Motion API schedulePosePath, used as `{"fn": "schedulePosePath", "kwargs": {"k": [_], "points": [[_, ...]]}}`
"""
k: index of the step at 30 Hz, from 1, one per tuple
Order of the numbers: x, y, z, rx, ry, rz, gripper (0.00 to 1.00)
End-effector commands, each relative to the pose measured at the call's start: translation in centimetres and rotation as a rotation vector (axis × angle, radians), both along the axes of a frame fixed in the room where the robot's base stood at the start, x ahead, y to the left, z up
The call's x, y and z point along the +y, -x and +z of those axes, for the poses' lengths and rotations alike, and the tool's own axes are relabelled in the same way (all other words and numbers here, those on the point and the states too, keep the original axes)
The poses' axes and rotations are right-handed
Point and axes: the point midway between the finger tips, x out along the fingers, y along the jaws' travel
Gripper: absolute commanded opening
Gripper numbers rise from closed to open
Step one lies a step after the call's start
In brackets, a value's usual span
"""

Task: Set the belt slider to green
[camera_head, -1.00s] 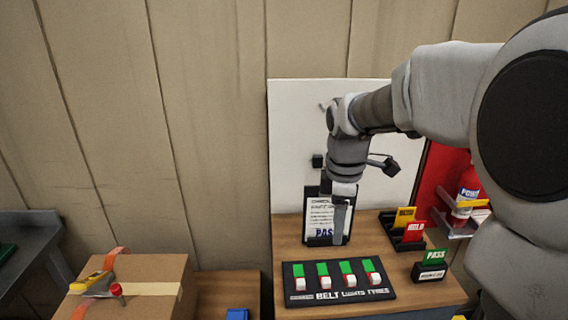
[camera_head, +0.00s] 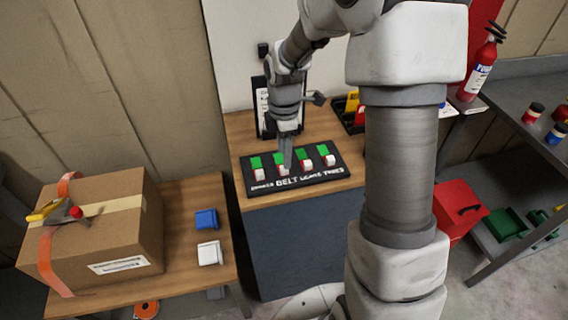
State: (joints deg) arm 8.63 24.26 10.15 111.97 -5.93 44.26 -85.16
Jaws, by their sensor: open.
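The black slider panel (camera_head: 318,173) lies on the wooden counter, with several sliders in a row and white labels along its front edge. The belt slider (camera_head: 283,171) is second from the left. Its white knob sits at the near end, with a green patch (camera_head: 279,158) showing behind it and a little red beside the knob. The other knobs also sit at the near end. My gripper (camera_head: 287,163) points down over the belt slider, its tip at or just above the knob. Contact cannot be told. The finger gap is too small to see.
A clipboard (camera_head: 262,104) stands behind the panel, and a card holder (camera_head: 352,112) is at the back right, partly behind my arm. A cardboard box (camera_head: 98,228) sits on the lower table at left, near blue (camera_head: 206,219) and white (camera_head: 209,253) pieces.

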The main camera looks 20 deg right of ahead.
Motion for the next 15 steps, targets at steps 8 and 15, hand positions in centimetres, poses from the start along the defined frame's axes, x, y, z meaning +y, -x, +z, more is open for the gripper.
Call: {"fn": "schedulePosePath", "kwargs": {"k": [8,15], "points": [[0.0,0.0,-4.0,0.001,0.0,-0.001,0.57],[0.0,0.0,-4.7,-0.001,0.001,-0.001,0.57]]}}
